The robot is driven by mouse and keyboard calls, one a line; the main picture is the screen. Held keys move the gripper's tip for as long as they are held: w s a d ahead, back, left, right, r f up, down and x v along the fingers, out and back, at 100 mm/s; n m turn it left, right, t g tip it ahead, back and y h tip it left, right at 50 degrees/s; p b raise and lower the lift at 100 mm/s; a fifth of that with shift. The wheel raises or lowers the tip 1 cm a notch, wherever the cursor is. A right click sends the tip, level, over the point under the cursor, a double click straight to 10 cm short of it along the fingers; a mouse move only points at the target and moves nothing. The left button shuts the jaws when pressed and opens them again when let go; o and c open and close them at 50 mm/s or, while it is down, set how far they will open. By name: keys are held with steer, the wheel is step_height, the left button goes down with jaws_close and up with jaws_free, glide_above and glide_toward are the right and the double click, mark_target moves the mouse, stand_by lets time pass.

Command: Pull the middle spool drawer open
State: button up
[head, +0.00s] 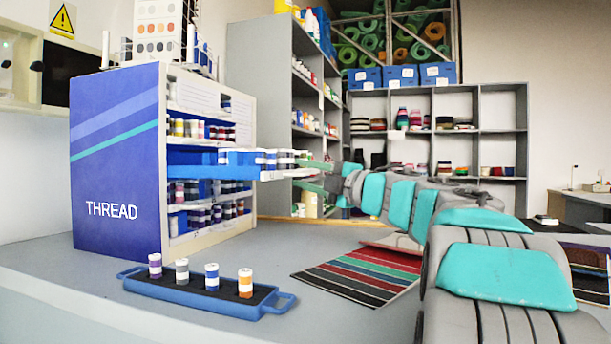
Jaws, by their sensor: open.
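The blue-and-cream thread cabinet (116,160) stands on the counter at the left, its side marked THREAD. The middle spool drawer (272,174) sticks far out of the cabinet's open face to the right, between higher and lower rows of spools. Blue- and white-topped spools (240,157) stand in it. My gripper (307,175) is at the drawer's outer end, with one finger above the other. It is open, with the fingers apart around the height of the drawer end. I cannot tell whether either finger touches the drawer.
A blue tray (190,298) with several spools stands in front of the cabinet. A striped swatch (350,279) lies on the counter below my arm. Grey shelves (502,112) with folded and rolled goods stand behind. The counter between tray and swatch is mostly clear.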

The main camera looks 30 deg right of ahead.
steer(key=shift+s, duration=0.1)
steer(key=v, duration=0.7)
steer(key=shift+s+b, duration=0.25)
steer(key=shift+b, duration=0.2)
steer(key=shift+d, duration=0.1)
